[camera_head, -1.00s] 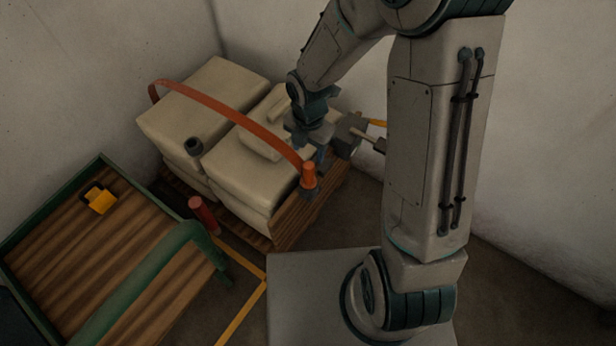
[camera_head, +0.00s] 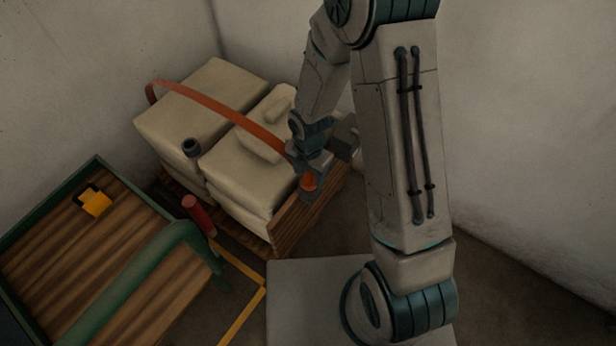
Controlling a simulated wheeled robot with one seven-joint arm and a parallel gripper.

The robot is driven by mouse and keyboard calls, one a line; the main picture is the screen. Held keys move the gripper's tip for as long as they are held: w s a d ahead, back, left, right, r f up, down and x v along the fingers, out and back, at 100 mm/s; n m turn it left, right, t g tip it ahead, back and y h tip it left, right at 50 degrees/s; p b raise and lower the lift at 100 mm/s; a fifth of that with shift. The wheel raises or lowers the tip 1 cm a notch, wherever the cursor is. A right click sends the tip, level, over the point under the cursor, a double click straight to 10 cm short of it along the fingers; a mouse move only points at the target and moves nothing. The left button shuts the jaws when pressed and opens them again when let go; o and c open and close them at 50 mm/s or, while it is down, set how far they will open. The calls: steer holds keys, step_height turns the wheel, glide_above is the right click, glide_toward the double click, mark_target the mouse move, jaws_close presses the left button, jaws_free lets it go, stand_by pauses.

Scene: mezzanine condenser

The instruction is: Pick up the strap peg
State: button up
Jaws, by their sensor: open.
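The orange strap peg (camera_head: 308,182) stands at the near right end of the orange-red strap (camera_head: 215,107), by the front right edge of the slatted wooden pallet (camera_head: 290,228). The strap arches over pale stacked sacks (camera_head: 190,105). My gripper (camera_head: 309,178) is open and right at the peg, reaching down from above and behind it. Its grey body and wrist cover the strap's end and the peg's top. I cannot tell whether the fingers touch the peg.
A red cylinder (camera_head: 198,214) stands between the pallet and a green-framed wooden cart (camera_head: 60,262), which carries a yellow block (camera_head: 96,203). A yellow floor line (camera_head: 241,318) runs alongside. Walls close in behind.

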steer(key=c, duration=1.1)
steer(key=shift+r, duration=0.15)
